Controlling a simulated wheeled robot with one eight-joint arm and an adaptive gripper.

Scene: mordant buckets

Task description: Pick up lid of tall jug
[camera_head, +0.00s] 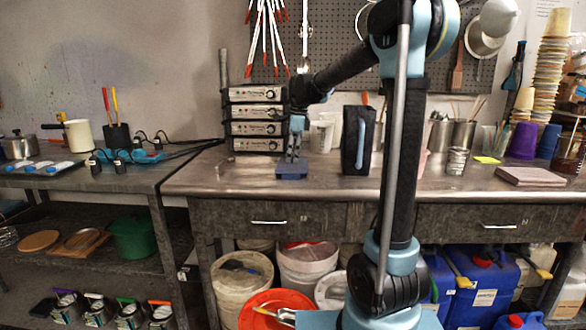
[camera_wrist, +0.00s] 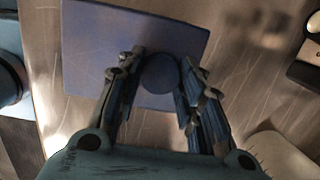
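The lid (camera_head: 291,173) is a flat blue square plate lying on the metal workbench below my gripper. In the wrist view the lid (camera_wrist: 88,60) has a round blue knob (camera_wrist: 160,73) in its middle. My gripper (camera_wrist: 161,62) points down with its two fingers apart, one on each side of the knob. Whether the fingertips touch the knob is not clear. In the head view my gripper (camera_head: 292,157) is just above the lid. A tall dark jug (camera_head: 350,140) with a blue handle stands upright to the right of the lid.
A stack of grey electronic units (camera_head: 256,128) stands left of my gripper. Pale containers (camera_head: 321,136) stand behind, between the gripper and the jug. A pink flat block (camera_head: 530,176) lies at the right. The bench left of the lid is largely clear.

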